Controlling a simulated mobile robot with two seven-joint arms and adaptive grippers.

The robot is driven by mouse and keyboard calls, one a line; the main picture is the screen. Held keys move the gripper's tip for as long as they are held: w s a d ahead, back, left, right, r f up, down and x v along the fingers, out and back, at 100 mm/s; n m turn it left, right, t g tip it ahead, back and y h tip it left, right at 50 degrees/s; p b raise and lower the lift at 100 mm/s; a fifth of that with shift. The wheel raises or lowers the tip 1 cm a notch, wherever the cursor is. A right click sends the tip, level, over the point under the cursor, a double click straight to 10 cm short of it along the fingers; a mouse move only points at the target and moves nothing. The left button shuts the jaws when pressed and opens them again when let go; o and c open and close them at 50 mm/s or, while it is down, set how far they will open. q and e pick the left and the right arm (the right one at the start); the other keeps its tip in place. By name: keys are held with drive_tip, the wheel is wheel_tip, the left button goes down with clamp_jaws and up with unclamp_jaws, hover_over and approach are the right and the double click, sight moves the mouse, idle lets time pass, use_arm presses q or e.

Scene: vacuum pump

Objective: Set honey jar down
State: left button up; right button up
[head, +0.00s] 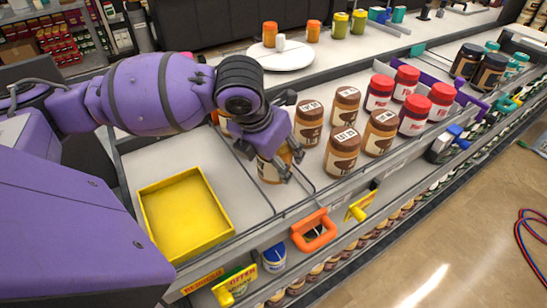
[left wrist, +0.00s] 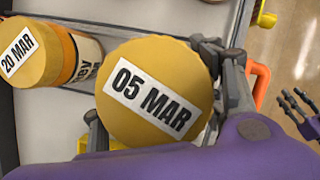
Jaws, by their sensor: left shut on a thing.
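My left gripper (head: 279,166) is shut around a honey jar (head: 268,172) at the front of the shelf top, left of the brown jars. The jar looks upright and low over the shelf; I cannot tell whether its base touches. In the left wrist view its yellow lid (left wrist: 157,92) reads "05 MAR", with fingers on either side. A second honey jar (left wrist: 38,52), lid "20 MAR", stands beside it; it is mostly hidden behind my arm in the head view. My right gripper (left wrist: 299,112) shows at the right edge of the left wrist view, fingers apart and empty.
A yellow tray (head: 228,220) lies left of the held jar. Several brown-labelled jars (head: 341,152) and red-lidded jars (head: 411,115) stand to the right. Thin wire dividers and an orange handle (head: 313,231) line the front edge. A white plate (head: 281,57) is behind.

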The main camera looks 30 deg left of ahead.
use_arm(q)
drive_tip(key=shift+a, duration=0.1)
drive_tip(key=b+x, duration=0.2)
drive_tip(key=x, duration=0.1)
drive_tip(key=b+x, duration=0.1)
drive_tip(key=shift+a+f, duration=0.4)
drive_tip(key=shift+s+d+r, duration=0.1)
drive_tip(key=shift+s+r, duration=0.1)
drive_tip(key=shift+s, duration=0.1)
drive_tip(key=shift+c, duration=0.8)
drive_tip(key=shift+s+d+r, duration=0.1)
drive_tip(key=shift+s+r, duration=0.1)
drive_tip(key=shift+r, duration=0.1)
drive_tip(key=shift+w+f, duration=0.15)
drive_tip(key=shift+w, duration=0.1)
drive_tip(key=o, duration=1.7)
drive_tip(key=shift+f, duration=0.1)
drive_tip(key=shift+o, duration=0.2)
drive_tip(key=p+v, duration=0.1)
drive_tip(key=v, duration=1)
drive_tip(key=shift+p, duration=0.35)
drive_tip(key=shift+s+r, duration=0.25)
drive_tip(key=shift+r, duration=0.3)
use_arm(e)
drive_tip(key=shift+s+d+f, duration=0.2)
drive_tip(key=shift+s+f, duration=0.45)
drive_tip(key=shift+f, duration=0.05)
